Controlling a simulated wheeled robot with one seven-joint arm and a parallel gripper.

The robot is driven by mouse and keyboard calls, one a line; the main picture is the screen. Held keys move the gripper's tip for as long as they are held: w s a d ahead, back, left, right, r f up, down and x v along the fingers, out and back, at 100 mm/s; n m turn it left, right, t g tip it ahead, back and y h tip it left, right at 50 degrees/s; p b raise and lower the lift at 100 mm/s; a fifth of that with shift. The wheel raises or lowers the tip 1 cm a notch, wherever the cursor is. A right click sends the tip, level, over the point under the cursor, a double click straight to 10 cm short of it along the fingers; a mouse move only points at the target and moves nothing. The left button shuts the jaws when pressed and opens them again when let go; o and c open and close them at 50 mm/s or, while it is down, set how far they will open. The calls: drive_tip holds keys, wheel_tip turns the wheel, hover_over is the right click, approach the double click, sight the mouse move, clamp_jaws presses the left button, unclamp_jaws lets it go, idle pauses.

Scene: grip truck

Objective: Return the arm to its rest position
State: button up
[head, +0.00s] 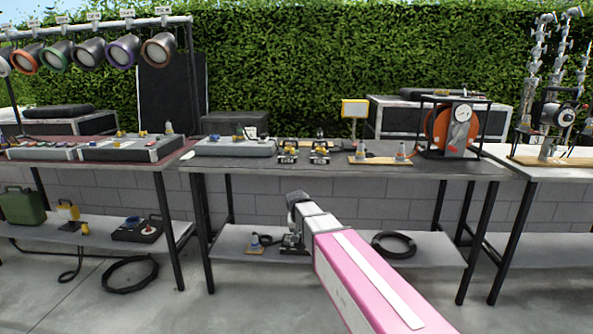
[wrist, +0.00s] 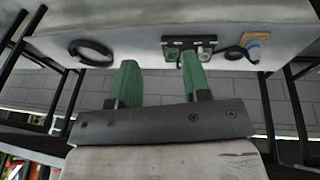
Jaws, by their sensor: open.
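My pink and white arm (head: 365,285) reaches forward from the lower right in the head view, its end in front of the middle workbench. My gripper (wrist: 158,65) shows in the wrist view with two green fingers spread apart. Nothing is between them. In the head view the fingers cannot be made out against the dark parts near the wrist.
The middle bench (head: 350,172) carries a grey box, clamps, connectors and an orange cable reel (head: 440,127). Its lower shelf (head: 345,257) holds a black cable coil (head: 393,245), also in the wrist view (wrist: 91,53), a small black device (wrist: 188,50) and a blue-and-orange connector (wrist: 254,46).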

drive_tip(key=s+d+f+g+y, duration=0.1)
drive_tip(key=s+d+f, duration=0.4)
drive_tip(key=s+d, duration=0.3)
drive_tip(key=s+d+f+g+y, duration=0.1)
drive_tip(key=s+d+f, duration=0.4)
drive_tip(key=s, duration=0.8)
drive_tip(key=d, duration=0.3)
drive_tip(key=shift+g, duration=0.4)
